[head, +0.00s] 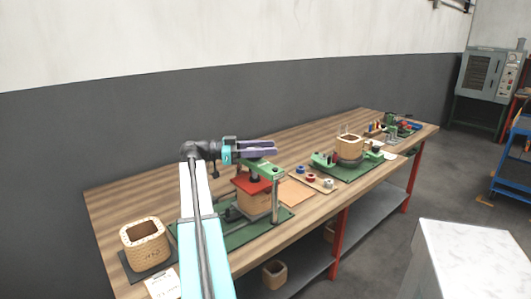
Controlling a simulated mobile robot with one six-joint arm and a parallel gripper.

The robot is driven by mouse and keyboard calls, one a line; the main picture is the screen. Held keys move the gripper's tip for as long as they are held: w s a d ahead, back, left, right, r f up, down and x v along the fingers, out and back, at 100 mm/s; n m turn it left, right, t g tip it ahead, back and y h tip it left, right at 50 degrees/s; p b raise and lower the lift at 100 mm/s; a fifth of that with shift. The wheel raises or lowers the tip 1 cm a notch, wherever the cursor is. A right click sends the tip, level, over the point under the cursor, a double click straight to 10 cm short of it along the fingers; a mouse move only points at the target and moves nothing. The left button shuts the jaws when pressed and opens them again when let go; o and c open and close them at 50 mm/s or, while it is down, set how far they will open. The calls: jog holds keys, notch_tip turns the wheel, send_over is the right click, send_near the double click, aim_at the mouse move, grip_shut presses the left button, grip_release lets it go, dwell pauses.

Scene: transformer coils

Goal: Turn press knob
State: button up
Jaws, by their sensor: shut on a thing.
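The press stands on the near part of the long bench, with a green top beam (265,168), a grey post (275,195) and a green base plate (235,237). Its red plate (248,184) rests over a tan coil block (254,205). My gripper (262,147), with purple fingers, is level just above the green beam. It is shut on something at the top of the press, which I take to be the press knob. The fingers hide the knob, so its angle cannot be told.
A tan coil former (145,245) stands on a dark mat at the near left. Red and blue spools (310,177) lie right of the press, then a green winding fixture (366,165) holding another coil. A white-topped block (465,262) stands at the lower right.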

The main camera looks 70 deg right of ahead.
jog(key=shift+a+m+y, duration=0.1)
jog(key=shift+m+y, duration=0.2)
jog(key=shift+y, duration=0.1)
jog(key=o, duration=1.1)
jog(key=shift+c, duration=0.2)
jog(key=b+v, duration=0.1)
jog(key=v, duration=1.2)
jog(key=shift+w+a, duration=0.15)
jog(key=shift+w, duration=0.15)
jog(key=shift+f, duration=0.15)
